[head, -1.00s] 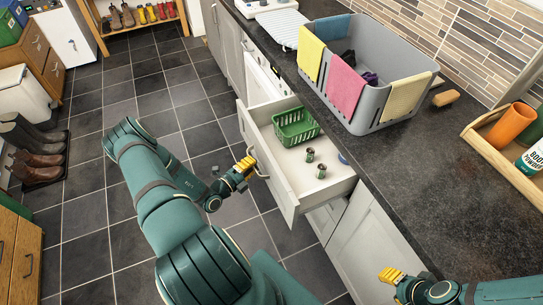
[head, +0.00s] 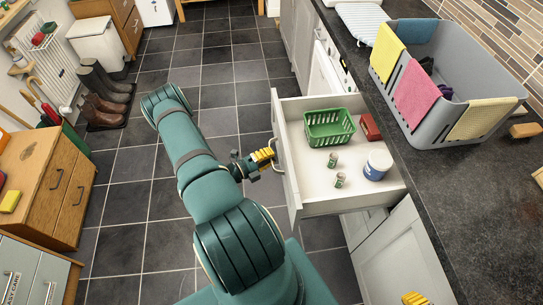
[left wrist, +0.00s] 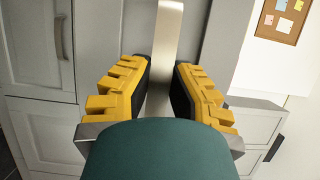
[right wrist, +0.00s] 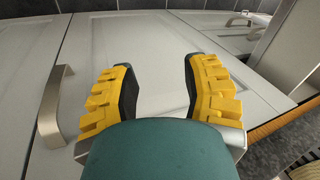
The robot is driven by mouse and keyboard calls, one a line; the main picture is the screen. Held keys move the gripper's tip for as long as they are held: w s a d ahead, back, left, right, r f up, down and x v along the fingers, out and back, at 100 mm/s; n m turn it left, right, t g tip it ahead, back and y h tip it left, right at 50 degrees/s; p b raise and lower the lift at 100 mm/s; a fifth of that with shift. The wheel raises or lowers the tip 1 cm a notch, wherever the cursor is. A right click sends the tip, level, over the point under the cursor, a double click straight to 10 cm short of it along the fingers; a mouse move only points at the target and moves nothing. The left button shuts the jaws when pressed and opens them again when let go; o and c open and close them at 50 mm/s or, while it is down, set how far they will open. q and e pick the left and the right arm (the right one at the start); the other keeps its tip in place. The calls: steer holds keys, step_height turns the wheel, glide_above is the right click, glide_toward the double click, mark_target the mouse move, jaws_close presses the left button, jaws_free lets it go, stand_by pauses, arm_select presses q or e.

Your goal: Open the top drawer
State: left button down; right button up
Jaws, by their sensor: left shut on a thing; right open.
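The top drawer (head: 335,205) stands pulled out from the counter front in the head view, its inside showing. My left gripper (head: 263,157) is at the drawer's front. In the left wrist view its yellow fingers (left wrist: 160,88) are shut on the metal drawer handle (left wrist: 168,40). In the drawer are a green basket (head: 329,128), a red box (head: 370,127), a blue-and-white tub (head: 377,165) and two small green tins (head: 333,160). My right gripper (right wrist: 158,90) is open and empty in front of pale cabinet doors; only a yellow fingertip shows at the head view's bottom edge.
A grey slotted bin (head: 450,80) with coloured cloths stands on the dark counter (head: 440,175). A cabinet door (head: 400,255) is below the drawer. Boots (head: 103,100) and a wooden cabinet (head: 45,180) line the left side. The tiled floor between is clear.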

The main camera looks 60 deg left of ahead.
arm_select(q)
steer(key=shift+a+r, duration=0.1)
steer(key=shift+a, duration=0.05)
steer(key=c, duration=0.9)
jaws_free()
steer(key=shift+o, duration=0.2)
steer(key=s, duration=1.2)
